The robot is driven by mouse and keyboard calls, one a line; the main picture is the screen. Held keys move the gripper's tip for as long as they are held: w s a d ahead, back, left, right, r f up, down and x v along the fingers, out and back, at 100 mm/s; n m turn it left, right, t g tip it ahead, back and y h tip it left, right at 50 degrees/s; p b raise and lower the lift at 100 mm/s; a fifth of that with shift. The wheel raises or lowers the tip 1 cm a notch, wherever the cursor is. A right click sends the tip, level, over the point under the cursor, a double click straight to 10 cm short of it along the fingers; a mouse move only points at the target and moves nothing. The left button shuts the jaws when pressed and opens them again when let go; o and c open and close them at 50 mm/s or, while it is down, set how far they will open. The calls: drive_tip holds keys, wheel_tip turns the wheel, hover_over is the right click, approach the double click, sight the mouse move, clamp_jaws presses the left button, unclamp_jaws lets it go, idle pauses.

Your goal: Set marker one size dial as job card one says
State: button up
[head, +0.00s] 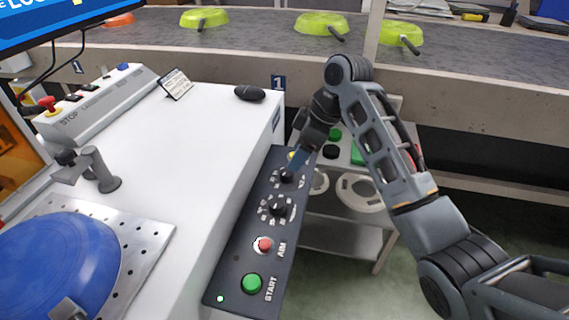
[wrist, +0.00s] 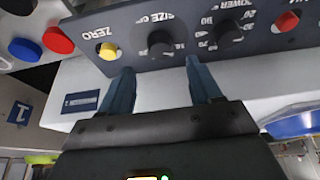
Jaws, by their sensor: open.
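The size dial (wrist: 160,43) is a black knob on the dark control panel (head: 230,262), between the yellow zero button (wrist: 108,50) and the power dial (wrist: 228,33). It also shows in the head view (head: 287,175), just below my gripper's fingers. My gripper (wrist: 160,67) is open, its two blue fingers spread to either side of the size dial's line, with nothing between them. Whether they reach around the knob or stop short of it I cannot tell. The dial's setting is not readable. A small card on a stand (head: 176,83) sits on the white machine top; its writing is too small to read.
The panel also has a red aim button (head: 264,244) and a green start button (head: 252,284). A black oval object (head: 250,93) lies on the white top. A conveyor (head: 260,32) with several pans runs behind. A shelf (head: 335,235) stands right of the panel.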

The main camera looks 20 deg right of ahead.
sight(287, 172)
drive_tip(key=b+x, duration=0.1)
drive_tip(key=x, duration=0.5)
drive_tip(key=shift+a+f, duration=0.1)
drive_tip(key=c, duration=1)
